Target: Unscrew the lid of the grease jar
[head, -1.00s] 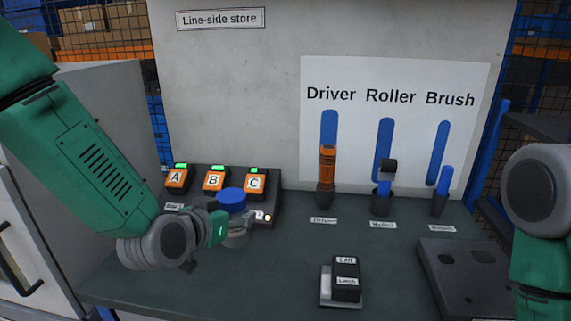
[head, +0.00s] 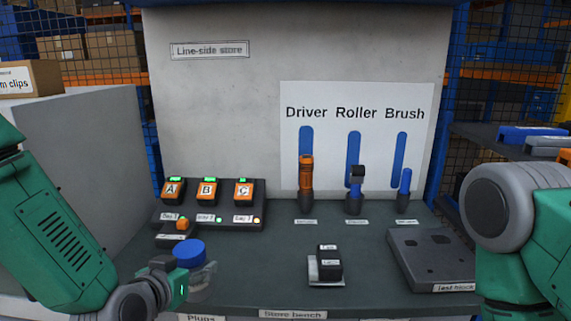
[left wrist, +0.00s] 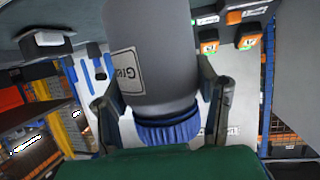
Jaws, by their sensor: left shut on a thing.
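The ribbed blue lid (left wrist: 168,132) is on the jar, close to the palm. The left gripper's two fingers (left wrist: 163,100) lie on either side of the jar. My right arm shows at the right of the head view; its gripper is out of view.
A dock (head: 240,218) with orange units A, B and C stands behind the jar. A small black block on a plate (head: 327,265) sits mid-bench. The driver (head: 306,178), roller (head: 355,185) and brush (head: 404,185) stand in holders. A test block (head: 432,258) lies at right.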

